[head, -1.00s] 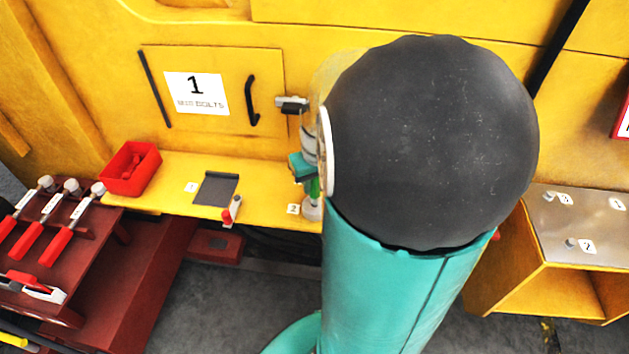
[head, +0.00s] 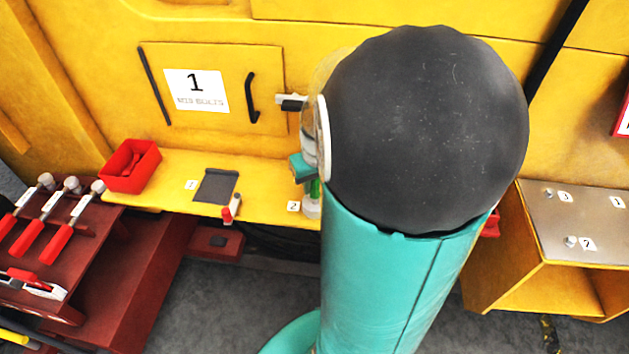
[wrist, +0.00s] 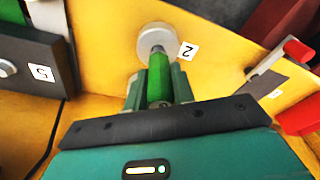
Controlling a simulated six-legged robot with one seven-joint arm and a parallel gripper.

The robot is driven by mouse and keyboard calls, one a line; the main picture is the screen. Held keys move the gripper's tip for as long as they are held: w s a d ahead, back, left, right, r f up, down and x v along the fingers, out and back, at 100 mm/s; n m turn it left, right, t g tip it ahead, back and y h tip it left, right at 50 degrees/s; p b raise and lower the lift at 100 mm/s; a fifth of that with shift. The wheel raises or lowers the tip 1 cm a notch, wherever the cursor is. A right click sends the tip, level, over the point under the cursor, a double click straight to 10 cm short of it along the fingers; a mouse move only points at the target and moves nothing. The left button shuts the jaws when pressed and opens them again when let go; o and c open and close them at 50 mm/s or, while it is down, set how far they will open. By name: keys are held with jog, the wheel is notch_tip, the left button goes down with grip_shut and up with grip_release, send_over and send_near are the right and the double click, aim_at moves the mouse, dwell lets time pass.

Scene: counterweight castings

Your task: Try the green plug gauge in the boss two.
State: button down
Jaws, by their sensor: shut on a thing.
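The green plug gauge (wrist: 157,84) is held between the two teal fingers of my gripper (wrist: 159,76) in the wrist view. Its far end meets the round grey boss two (wrist: 155,36), beside the "2" label (wrist: 186,50). I cannot tell how far, if at all, the gauge is inside the bore. In the head view, my gripper (head: 303,167) is partly hidden by my arm. A sliver of the green gauge (head: 315,189) shows above the boss (head: 312,208), at the right end of the yellow ledge.
A dark block labelled 5 (wrist: 42,73) stands close by in the wrist view. On the ledge (head: 262,203) are a dark pad (head: 214,188), a red-handled clamp (head: 232,208) and a red bin (head: 130,166). A door handle (head: 253,99) juts out above.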

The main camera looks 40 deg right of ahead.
jog(key=shift+f, duration=0.95)
dwell(1.5)
jog(key=c, duration=1.1)
grip_release()
notch_tip(320, 180, up, 26)
jog(key=s, duration=0.2)
jog(key=shift+a+f, duration=0.15)
jog(key=shift+a, duration=0.2)
